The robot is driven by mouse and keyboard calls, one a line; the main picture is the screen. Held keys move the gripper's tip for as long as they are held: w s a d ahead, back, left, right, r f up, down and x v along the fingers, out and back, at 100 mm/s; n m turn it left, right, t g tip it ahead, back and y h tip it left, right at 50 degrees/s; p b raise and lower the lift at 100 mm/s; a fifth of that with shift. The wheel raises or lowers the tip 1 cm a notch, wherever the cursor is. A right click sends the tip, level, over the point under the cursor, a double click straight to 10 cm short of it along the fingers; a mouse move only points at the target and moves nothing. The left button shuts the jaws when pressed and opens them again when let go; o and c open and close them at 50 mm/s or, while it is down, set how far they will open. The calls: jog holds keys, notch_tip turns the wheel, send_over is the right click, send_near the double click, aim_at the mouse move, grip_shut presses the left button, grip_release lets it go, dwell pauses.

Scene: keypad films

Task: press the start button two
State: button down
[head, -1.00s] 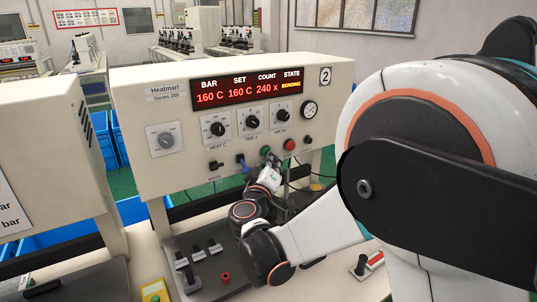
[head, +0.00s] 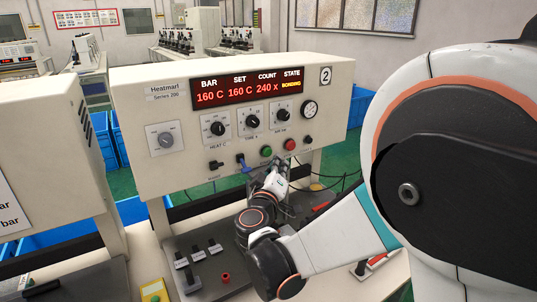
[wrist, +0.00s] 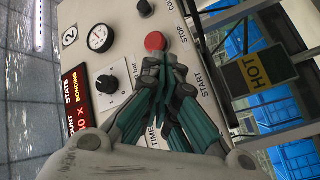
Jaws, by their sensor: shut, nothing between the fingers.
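The machine marked 2 (head: 150,125) has a green button (head: 266,151) and a red button (head: 290,144) on its lower front panel. Its display (head: 247,86) reads STATE BONDING. My gripper (head: 275,168) is just below the green button in the head view, apart from it in the picture. In the wrist view, my gripper (wrist: 160,65) is shut and empty, its fingertips just below the red button (wrist: 155,41) in the picture. The START label (wrist: 206,80) shows beside the fingers; the green button is hidden behind them.
Knobs and a round gauge (head: 309,108) sit on the panel near the buttons. A second machine (head: 45,150) stands close at the left. Below is a dark base (head: 205,262) with several small levers. A HOT sign (wrist: 257,67) shows in the wrist view.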

jog(key=s+d, duration=0.2)
jog(key=s, duration=0.1)
jog(key=shift+s+d, duration=0.1)
dwell(0.6)
